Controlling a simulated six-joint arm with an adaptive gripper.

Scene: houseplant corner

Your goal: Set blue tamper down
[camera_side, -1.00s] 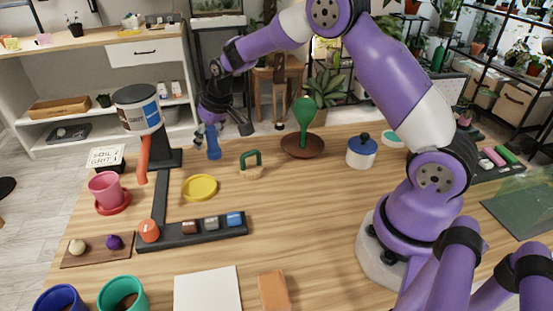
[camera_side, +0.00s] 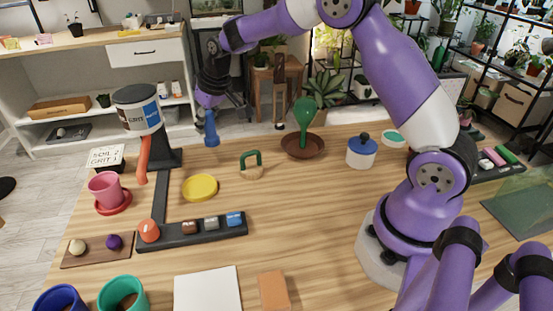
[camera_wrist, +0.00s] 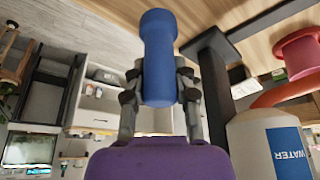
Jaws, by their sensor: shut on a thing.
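The blue tamper (camera_side: 211,130) is held upright in my gripper (camera_side: 209,112), at the back left of the table. Its lower end appears above the tabletop, clear of it. In the wrist view the tamper (camera_wrist: 158,55) stands between the two fingers of my gripper (camera_wrist: 160,88), which are shut on it.
A yellow disc (camera_side: 200,187), a green-handled tool (camera_side: 251,165) and a brown saucer (camera_side: 302,147) with a green scoop (camera_side: 304,115) are nearby. Bare wood lies between them.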

